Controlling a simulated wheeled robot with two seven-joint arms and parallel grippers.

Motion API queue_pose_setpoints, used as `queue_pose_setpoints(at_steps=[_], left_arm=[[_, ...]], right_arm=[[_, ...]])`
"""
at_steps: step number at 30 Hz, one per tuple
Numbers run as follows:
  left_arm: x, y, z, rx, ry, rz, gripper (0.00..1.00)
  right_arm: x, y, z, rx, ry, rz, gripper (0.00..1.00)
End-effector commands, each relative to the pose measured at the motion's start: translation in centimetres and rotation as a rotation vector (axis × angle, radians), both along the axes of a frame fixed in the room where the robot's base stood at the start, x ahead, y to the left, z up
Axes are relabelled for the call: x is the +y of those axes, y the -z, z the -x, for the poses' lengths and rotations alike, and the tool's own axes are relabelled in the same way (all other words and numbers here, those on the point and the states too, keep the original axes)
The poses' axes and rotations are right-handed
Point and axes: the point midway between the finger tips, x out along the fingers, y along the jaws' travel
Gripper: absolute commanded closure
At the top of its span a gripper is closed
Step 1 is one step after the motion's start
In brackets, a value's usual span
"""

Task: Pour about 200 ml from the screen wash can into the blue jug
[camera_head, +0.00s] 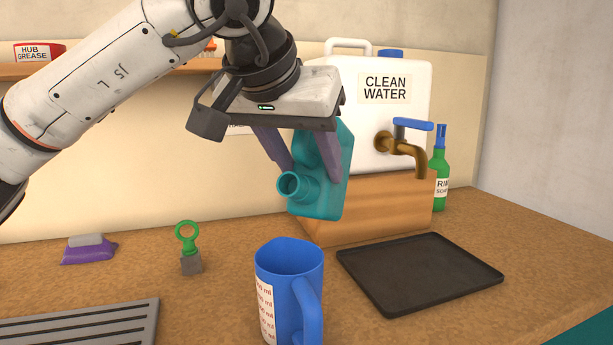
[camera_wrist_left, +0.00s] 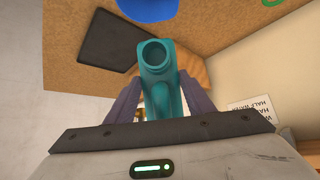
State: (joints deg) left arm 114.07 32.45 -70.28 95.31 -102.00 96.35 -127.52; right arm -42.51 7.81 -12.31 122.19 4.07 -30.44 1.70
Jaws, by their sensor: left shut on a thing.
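The screen wash can is a teal can (camera_head: 334,180) with an open round neck; its label is not visible. My left gripper (camera_head: 305,165) is shut on it and holds it in the air, above and behind the blue jug. The can is tilted, with its mouth toward the lower left in the head view. In the left wrist view the can (camera_wrist_left: 160,85) sits between the two fingers, its mouth facing away from the wrist. The blue jug (camera_head: 281,258) stands upright on the bench with a millilitre scale and its handle at right. No liquid stream shows. My right gripper is out of view.
A white clean water tank (camera_head: 450,75) with a brass tap stands on a wooden block (camera_head: 385,215) behind. A black tray (camera_head: 420,272) lies right of the jug. A green bottle (camera_head: 438,178), a green ring on a grey block (camera_head: 190,262), a purple brush (camera_head: 88,252) and a grey grate (camera_head: 80,325) are around.

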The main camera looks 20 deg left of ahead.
Motion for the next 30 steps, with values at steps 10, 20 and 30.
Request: queue_pose_setpoints(at_steps=[10, 20, 30], left_arm=[[0.0, -0.2, 0.0, -0.004, 0.000, 0.002, 1.00], [0.0, 0.5, 0.0, -0.034, 0.002, 0.008, 1.00], [0.0, 0.7, 0.1, -0.094, 0.005, 0.020, 1.00]], right_arm=[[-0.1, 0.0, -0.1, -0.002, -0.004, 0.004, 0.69], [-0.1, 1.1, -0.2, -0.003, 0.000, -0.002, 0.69], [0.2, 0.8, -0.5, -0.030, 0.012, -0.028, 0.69]])
